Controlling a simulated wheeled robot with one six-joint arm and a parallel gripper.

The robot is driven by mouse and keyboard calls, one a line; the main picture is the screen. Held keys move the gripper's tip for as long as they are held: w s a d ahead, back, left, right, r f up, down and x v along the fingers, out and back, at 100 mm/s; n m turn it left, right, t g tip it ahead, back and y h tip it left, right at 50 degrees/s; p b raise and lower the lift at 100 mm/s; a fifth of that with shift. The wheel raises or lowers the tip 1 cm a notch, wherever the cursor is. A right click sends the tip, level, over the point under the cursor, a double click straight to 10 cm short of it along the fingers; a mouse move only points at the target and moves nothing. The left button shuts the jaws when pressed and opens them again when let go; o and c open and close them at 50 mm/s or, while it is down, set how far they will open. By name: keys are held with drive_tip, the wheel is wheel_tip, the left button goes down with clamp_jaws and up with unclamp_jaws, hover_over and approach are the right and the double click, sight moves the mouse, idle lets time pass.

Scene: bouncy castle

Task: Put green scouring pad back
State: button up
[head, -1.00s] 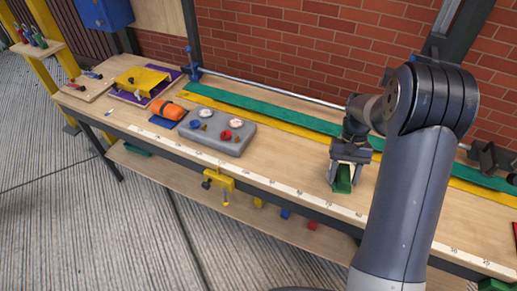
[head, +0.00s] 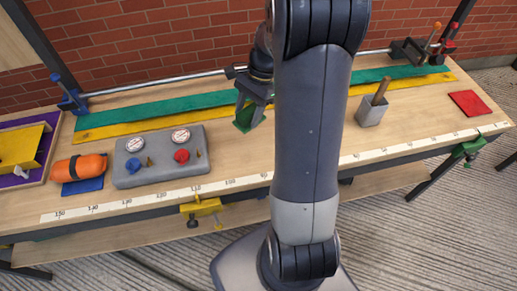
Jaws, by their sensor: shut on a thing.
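A green scouring pad (head: 241,120) is held in my gripper (head: 247,108) above the workbench, right of the grey gauge panel. The gripper is shut on the pad, whose lower part sticks out below the fingers. My arm hides part of the bench to the right of the gripper. On the bench a blue pad (head: 83,186) lies under an orange rounded object (head: 80,167), and a red pad (head: 469,103) lies flat at the far right. I cannot tell which spot belongs to the green pad.
The grey panel (head: 160,170) with gauges and knobs stands left of the gripper. A grey block with a wooden handle (head: 373,110) stands right of my arm. Green (head: 165,105) and yellow strips run along the back. A yellow clamp (head: 201,207) hangs at the front edge.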

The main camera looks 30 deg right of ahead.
drive_tip(key=d+f+m, duration=0.1)
drive_tip(key=f+m, duration=0.1)
drive_tip(key=f, duration=0.1)
drive_tip(key=s+d+f+m+t+b, duration=0.1)
drive_tip(key=f+m, duration=0.1)
drive_tip(key=f, duration=0.1)
drive_tip(key=s+f+m+t+b, duration=0.1)
drive_tip(key=f+m, duration=0.1)
drive_tip(key=f, duration=0.1)
drive_tip(key=shift+s+d+f, duration=0.25)
drive_tip(key=shift+d+f, duration=0.1)
drive_tip(key=shift+d, duration=0.05)
drive_tip(key=shift+f, duration=0.15)
drive_tip(key=o, duration=0.9)
drive_tip(key=shift+o, duration=0.2)
drive_tip(key=v, duration=1.2)
drive_tip(key=shift+s+r+p, duration=0.2)
drive_tip(key=shift+s+p, duration=0.05)
drive_tip(key=shift+p, duration=0.15)
